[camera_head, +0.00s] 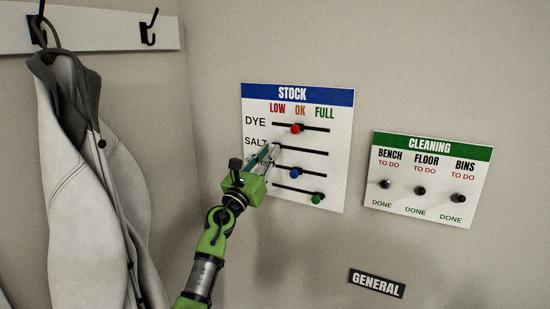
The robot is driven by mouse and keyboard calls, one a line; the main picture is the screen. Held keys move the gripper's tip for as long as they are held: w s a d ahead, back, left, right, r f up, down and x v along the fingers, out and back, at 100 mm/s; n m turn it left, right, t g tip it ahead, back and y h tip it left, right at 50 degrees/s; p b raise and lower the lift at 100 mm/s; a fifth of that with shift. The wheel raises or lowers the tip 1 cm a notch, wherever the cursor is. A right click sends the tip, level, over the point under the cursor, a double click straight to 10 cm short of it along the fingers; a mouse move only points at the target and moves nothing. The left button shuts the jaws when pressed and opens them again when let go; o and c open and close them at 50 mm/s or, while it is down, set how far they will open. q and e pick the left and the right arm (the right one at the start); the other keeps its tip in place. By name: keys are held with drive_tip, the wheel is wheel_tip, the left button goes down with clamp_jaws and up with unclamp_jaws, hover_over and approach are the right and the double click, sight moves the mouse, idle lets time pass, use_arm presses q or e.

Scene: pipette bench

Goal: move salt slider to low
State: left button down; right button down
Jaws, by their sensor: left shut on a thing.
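The STOCK board (335,185) hangs on the wall with LOW, OK and FULL columns. The SALT track (305,152) is its second row, running right from my left gripper (271,149). That gripper is shut at the left end of this track, roughly below the LOW heading. The salt slider's knob is hidden by the fingers, which appear closed around it. My right gripper is not in view.
The red dye knob (295,129) sits near OK. A blue knob (295,174) and a green knob (316,199) are on lower tracks. A CLEANING board (410,207) is to the right, a GENERAL sign (377,283) below. Coats (85,190) hang at left.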

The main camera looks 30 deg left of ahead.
use_arm(q)
drive_tip(key=shift+a+r, duration=0.1)
drive_tip(key=shift+a, duration=0.05)
drive_tip(key=c, duration=2.2)
unclamp_jaws()
drive_tip(key=shift+o, duration=1.4)
drive_tip(key=shift+a, duration=0.15)
drive_tip(key=shift+s+f, duration=0.3)
drive_tip(key=shift+s, duration=0.05)
drive_tip(key=v, duration=1.1)
drive_tip(key=shift+f, duration=0.15)
